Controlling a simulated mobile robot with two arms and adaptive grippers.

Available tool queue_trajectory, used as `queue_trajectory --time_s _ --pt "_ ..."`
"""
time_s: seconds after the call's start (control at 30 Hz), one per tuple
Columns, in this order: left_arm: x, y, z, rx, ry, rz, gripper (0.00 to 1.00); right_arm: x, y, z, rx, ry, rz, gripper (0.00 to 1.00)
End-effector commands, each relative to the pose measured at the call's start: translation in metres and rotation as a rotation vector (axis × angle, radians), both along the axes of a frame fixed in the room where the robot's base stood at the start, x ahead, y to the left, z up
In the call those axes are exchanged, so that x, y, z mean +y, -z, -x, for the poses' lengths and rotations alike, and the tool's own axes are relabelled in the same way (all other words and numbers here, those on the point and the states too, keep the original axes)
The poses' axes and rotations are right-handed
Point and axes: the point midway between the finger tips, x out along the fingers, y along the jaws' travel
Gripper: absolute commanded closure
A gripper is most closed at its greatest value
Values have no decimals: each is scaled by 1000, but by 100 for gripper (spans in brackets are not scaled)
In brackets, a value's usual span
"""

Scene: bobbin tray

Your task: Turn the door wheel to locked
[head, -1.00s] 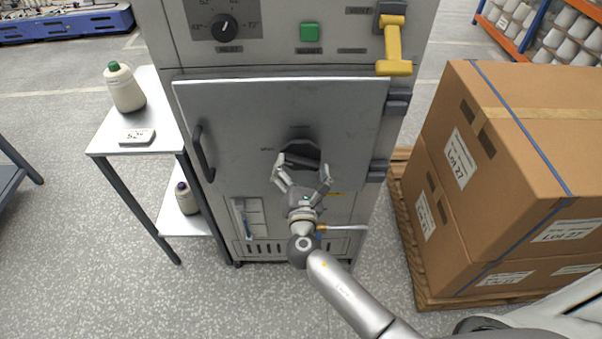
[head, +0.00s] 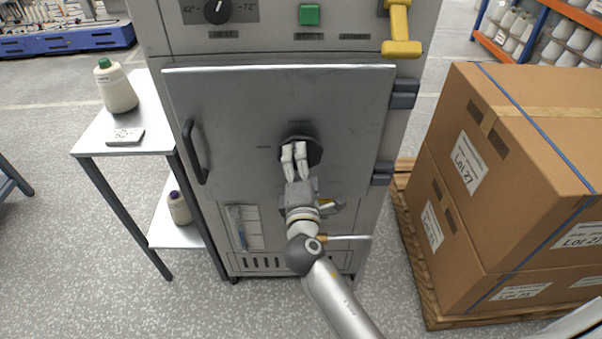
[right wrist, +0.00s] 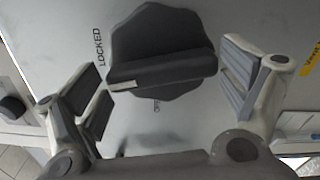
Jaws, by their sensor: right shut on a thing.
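The dark door wheel (head: 315,150) is on the grey cabinet door (head: 230,110). In the right wrist view the wheel (right wrist: 165,38) has a raised grip bar (right wrist: 165,68), whose pale-marked end faces left, by the printed word LOCKED (right wrist: 98,47). Another small printed word (right wrist: 157,106) is below the bar, partly hidden. My right gripper (head: 295,147) is at the wheel, rolled sideways, and covers part of it in the head view. In the right wrist view its fingers (right wrist: 165,82) are at the two ends of the bar, shut on it. My left gripper is out of view.
A door handle (head: 194,152) is at the door's left. A yellow lever (head: 401,30) hangs upper right. Stacked cartons (head: 520,150) on a pallet (head: 425,290) stand right. The floor between is clear.

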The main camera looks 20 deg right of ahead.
Motion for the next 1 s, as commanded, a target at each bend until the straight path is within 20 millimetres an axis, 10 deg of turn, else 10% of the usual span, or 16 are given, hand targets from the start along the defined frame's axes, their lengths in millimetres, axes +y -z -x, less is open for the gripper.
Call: queue_trajectory --time_s 1.0 --pt "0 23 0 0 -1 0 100 0 1 0 -75 1 -271 31"
